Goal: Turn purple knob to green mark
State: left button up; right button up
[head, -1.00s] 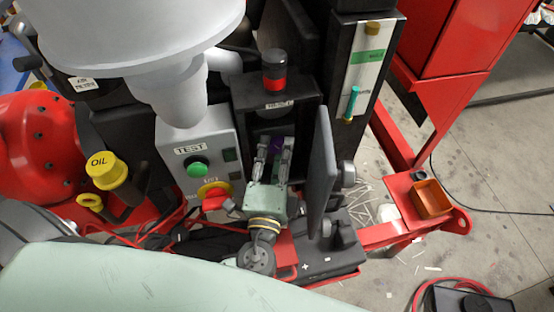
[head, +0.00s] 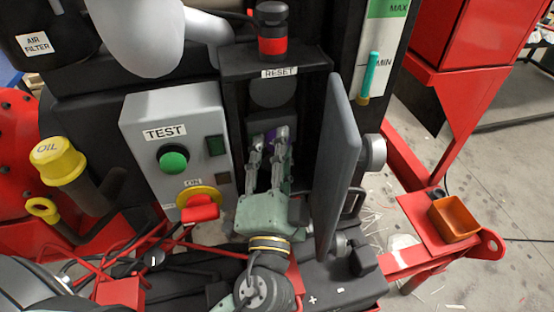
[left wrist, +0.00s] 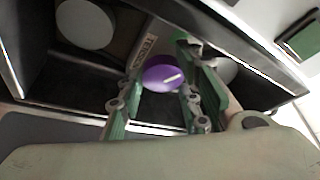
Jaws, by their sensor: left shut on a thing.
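The purple knob (head: 269,138) sits inside an open black box (head: 322,88), mostly hidden behind my left gripper (head: 270,142) in the head view. In the left wrist view the purple knob (left wrist: 160,77) is round with a white pointer line, which points right and slightly up in the picture. My left gripper (left wrist: 163,85) has its green-grey fingers on either side of the knob and is shut on it. My right gripper is out of view.
The box's grey door (head: 336,165) stands open close to the right of my left gripper. The grey TEST panel (head: 135,150), with a green button (head: 174,160) and a red handle (head: 201,208), is on the left. A red RESET button (head: 272,45) stands above.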

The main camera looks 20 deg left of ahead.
pick_arm(q)
jog(key=shift+d+f, duration=0.15)
jog(key=shift+f, duration=0.3)
jog(key=o, duration=1)
jog(key=shift+o, duration=0.2)
jog(key=shift+r, duration=0.15)
jog(key=v, duration=1.2)
